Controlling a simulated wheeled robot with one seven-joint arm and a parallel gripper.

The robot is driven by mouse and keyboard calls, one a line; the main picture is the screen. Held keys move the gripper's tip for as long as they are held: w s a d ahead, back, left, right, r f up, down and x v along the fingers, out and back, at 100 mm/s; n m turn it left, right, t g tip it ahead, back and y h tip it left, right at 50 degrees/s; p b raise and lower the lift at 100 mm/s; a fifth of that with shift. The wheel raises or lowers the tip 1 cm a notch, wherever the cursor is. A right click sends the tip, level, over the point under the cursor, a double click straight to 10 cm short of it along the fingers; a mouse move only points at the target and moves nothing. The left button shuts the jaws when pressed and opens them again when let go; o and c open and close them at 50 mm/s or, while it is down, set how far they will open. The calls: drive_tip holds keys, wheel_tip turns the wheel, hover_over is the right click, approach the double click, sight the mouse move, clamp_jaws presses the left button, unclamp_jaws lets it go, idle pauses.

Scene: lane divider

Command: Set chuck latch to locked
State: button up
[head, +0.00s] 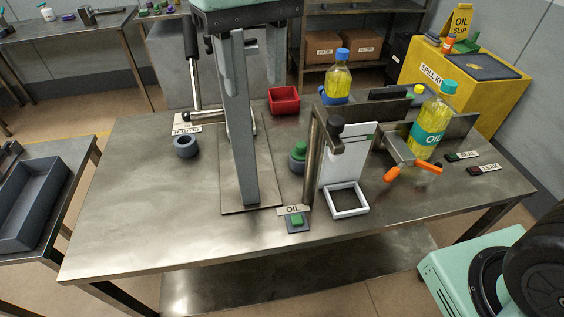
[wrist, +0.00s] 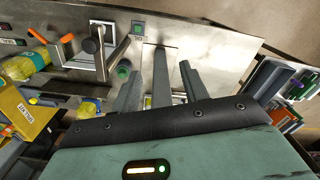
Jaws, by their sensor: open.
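No readable label marks the chuck latch, so I cannot tell which part it is. In the head view a steel lever with a black grip (head: 191,72) stands upright at the left of the bench, near a small white sign (head: 187,128) whose letters I cannot read.
A post with a black knob (head: 335,126) stands beside a white panel (head: 347,160). An orange-handled part (head: 413,168), oil bottles (head: 433,125) and a red bin (head: 284,100) stand to the right and back. The bench's front left is clear.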

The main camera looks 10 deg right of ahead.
drive_tip(key=s+d+f+n+b, duration=0.1)
drive_tip(key=s+f+b, duration=0.3)
drive_tip(key=f, duration=0.6)
drive_tip(key=shift+s+d+f+b, duration=0.2)
drive_tip(key=shift+s+d+b, duration=0.15)
drive_tip(key=shift+d, duration=0.25)
